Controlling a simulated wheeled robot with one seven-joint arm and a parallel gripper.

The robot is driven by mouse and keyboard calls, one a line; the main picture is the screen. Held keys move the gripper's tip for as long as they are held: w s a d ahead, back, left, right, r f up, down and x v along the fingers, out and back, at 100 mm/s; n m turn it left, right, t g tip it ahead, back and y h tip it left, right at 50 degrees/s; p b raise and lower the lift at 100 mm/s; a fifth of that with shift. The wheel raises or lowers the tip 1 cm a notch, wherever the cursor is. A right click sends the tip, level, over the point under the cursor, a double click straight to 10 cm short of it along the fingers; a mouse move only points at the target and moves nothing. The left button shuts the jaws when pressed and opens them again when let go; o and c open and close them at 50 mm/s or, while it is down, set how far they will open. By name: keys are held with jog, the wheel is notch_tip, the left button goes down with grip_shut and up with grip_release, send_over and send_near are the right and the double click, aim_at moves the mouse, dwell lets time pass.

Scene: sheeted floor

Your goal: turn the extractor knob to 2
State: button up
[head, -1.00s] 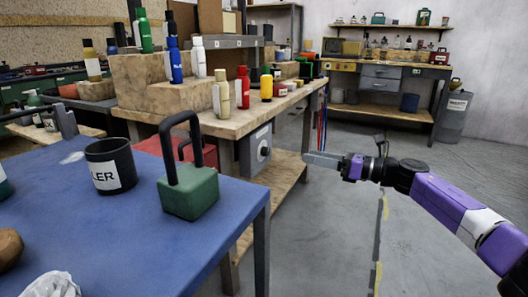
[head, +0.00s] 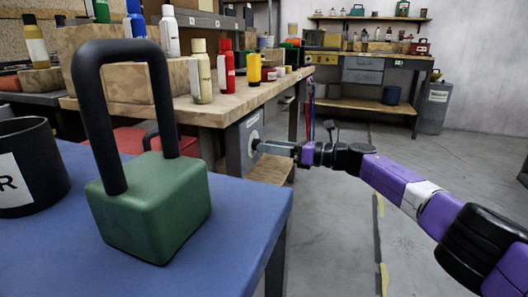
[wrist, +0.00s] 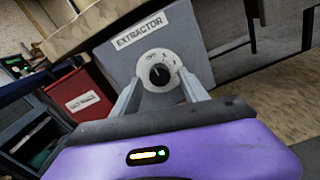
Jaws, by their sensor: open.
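The grey extractor box (wrist: 195,32) with its "EXTRACTOR" label fills the upper middle of the wrist view. Its round white dial (wrist: 158,55) carries a black knob (wrist: 159,75). The knob's pale mark seems to point up toward the "OFF" lettering; the other dial marks are too small to read surely. In the head view the box (head: 235,150) is under the wooden bench, its dial partly hidden by my gripper (head: 268,147). In the wrist view my gripper (wrist: 160,80) is open and empty, with one finger on each side of the knob. Contact with the knob cannot be told.
A wooden bench (head: 225,108) with bottles stands above the box. A blue table (head: 240,215) with a green padlock-shaped block (head: 150,205) and a black cup (head: 30,185) is at the front left. A red box (wrist: 85,95) is beside the extractor. Grey floor is free at right.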

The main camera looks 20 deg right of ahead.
jog(key=shift+b+x, duration=0.3)
jog(key=shift+x, duration=0.7)
grip_shut()
